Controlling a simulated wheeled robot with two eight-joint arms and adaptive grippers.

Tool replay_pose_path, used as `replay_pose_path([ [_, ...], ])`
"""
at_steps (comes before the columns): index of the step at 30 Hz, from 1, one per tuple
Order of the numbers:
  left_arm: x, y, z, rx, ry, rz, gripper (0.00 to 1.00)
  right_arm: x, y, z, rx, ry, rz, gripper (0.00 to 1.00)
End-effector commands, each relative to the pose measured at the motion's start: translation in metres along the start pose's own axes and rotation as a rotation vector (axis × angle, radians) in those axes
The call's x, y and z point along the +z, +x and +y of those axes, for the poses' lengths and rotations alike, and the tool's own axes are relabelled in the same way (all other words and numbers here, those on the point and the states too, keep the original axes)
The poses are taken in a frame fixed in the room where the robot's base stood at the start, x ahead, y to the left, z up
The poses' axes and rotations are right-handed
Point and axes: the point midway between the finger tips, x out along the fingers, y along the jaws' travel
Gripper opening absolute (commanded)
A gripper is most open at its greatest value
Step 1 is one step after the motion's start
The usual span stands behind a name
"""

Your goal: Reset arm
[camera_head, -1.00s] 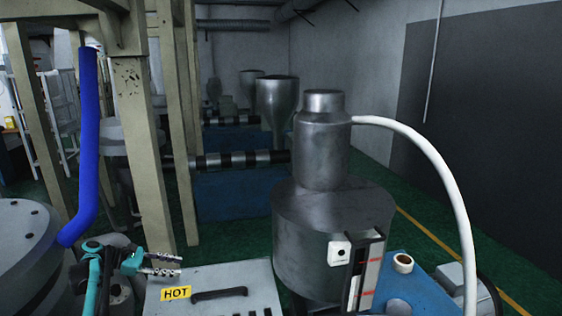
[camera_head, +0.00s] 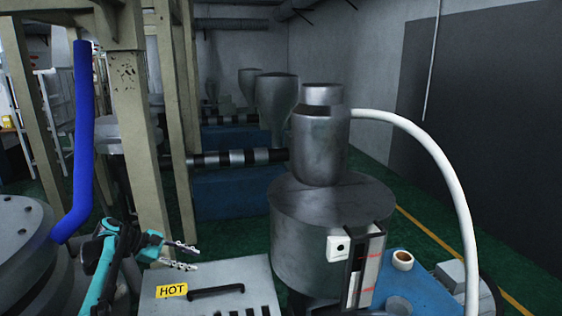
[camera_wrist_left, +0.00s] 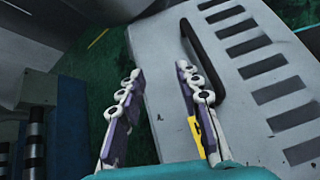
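My left gripper (camera_head: 182,256) shows at the lower left of the head view, on a teal and dark arm. Its two fingers are spread apart with nothing between them. In the left wrist view the open fingers (camera_wrist_left: 160,105) are above a light grey panel. The panel (camera_head: 225,272) has a black handle (camera_head: 216,291), dark slots and a yellow HOT label (camera_head: 172,291). The handle also shows in the left wrist view (camera_wrist_left: 203,62), beyond the right finger. My right gripper is in neither view.
A large metal hopper (camera_head: 330,220) stands right of the panel, with a white hose (camera_head: 450,175) arching from it. A roll (camera_head: 402,260) sits on a blue surface (camera_head: 400,288). Beige posts (camera_head: 137,140) and a blue pipe (camera_head: 82,140) rise at left, beside a round grey tank (camera_head: 25,235).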

Motion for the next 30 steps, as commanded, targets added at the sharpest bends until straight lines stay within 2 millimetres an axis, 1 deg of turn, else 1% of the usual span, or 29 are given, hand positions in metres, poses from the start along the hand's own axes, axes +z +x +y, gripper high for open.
replay_pose_path([
  [1, 0.012, 0.006, -0.009, -0.010, 0.042, 0.031, 0.34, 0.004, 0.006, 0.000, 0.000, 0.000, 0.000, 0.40],
  [2, 0.019, 0.009, -0.014, -0.016, 0.074, 0.055, 0.34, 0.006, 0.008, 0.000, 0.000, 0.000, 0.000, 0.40],
  [5, 0.043, 0.019, -0.040, -0.044, 0.200, 0.146, 0.34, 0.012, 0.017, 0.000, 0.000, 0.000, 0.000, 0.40],
  [6, 0.052, 0.023, -0.052, -0.057, 0.254, 0.183, 0.34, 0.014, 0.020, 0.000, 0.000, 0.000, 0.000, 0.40],
  [8, 0.064, 0.027, -0.071, -0.078, 0.339, 0.238, 0.34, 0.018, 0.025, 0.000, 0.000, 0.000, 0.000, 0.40],
  [11, 0.080, 0.034, -0.108, -0.119, 0.485, 0.325, 0.34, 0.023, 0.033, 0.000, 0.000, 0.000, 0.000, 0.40],
  [12, 0.086, 0.035, -0.124, -0.137, 0.546, 0.360, 0.34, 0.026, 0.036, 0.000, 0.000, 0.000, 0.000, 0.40],
  [14, 0.092, 0.038, -0.150, -0.165, 0.638, 0.410, 0.34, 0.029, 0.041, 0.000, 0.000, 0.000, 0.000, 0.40],
  [15, 0.095, 0.041, -0.168, -0.186, 0.702, 0.443, 0.34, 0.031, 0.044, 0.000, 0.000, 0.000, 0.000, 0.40],
  [17, 0.098, 0.043, -0.195, -0.218, 0.798, 0.490, 0.34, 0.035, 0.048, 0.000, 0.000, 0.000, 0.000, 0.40],
  [18, 0.098, 0.045, -0.213, -0.239, 0.862, 0.522, 0.34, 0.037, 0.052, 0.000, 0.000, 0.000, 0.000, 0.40],
  [20, 0.097, 0.047, -0.240, -0.274, 0.962, 0.566, 0.34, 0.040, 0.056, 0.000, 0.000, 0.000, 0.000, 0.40],
  [21, 0.096, 0.049, -0.259, -0.298, 1.029, 0.597, 0.34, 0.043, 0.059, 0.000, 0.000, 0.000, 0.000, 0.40],
  [23, 0.091, 0.052, -0.286, -0.336, 1.131, 0.640, 0.34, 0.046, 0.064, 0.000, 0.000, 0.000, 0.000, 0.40],
  [24, 0.087, 0.054, -0.304, -0.361, 1.199, 0.668, 0.34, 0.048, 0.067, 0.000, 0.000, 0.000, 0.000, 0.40],
  [27, 0.075, 0.059, -0.343, -0.422, 1.356, 0.730, 0.34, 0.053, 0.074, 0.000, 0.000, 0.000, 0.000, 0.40],
  [30, 0.063, 0.063, -0.372, -0.473, 1.484, 0.778, 0.34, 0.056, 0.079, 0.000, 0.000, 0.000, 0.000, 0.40],
])
